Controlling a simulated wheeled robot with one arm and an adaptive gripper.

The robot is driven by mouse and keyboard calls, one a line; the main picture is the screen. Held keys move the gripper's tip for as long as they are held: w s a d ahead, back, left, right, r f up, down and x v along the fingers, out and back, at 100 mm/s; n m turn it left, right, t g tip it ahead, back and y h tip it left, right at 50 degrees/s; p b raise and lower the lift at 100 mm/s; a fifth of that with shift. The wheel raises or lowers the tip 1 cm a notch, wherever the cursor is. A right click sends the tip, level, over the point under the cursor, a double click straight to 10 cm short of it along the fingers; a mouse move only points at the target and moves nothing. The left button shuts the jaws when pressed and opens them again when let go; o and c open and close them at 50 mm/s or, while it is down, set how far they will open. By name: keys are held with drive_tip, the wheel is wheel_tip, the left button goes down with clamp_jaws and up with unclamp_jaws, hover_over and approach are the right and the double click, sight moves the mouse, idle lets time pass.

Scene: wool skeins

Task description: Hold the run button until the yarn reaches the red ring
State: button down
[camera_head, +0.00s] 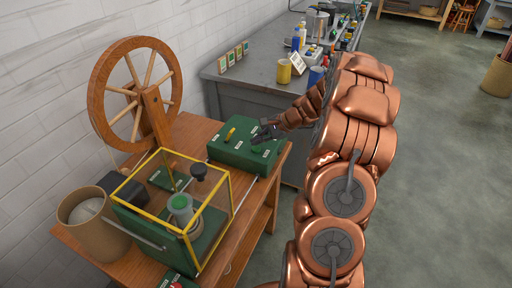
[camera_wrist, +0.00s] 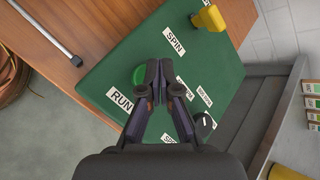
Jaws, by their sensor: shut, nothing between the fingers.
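The green control box (camera_head: 228,153) stands on the wooden bench; its panel (camera_wrist: 115,68) fills much of the wrist view. The round green run button (camera_wrist: 138,76) sits by the RUN label (camera_wrist: 120,99). My gripper (camera_wrist: 153,68) is shut and empty, its fingertips over the button's right part, hiding some of it. In the head view my gripper (camera_head: 264,134) is over the box. I cannot tell whether the tips press the button. A pale bobbin (camera_head: 182,208) with a green top stands inside the yellow-framed guard (camera_head: 222,215). I cannot make out the yarn's level or a red ring.
A yellow lever (camera_wrist: 208,18) by the SPIN label and a black knob (camera_wrist: 204,122) are on the same panel. A large wooden wheel (camera_head: 105,92) and a tan bin (camera_head: 85,212) stand left. A grey workbench (camera_head: 245,92) with several items is behind.

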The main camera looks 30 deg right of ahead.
sight(258, 148)
drive_tip(key=shift+r, duration=0.1)
drive_tip(key=shift+r+p, duration=1.6)
drive_tip(key=shift+r, duration=0.8)
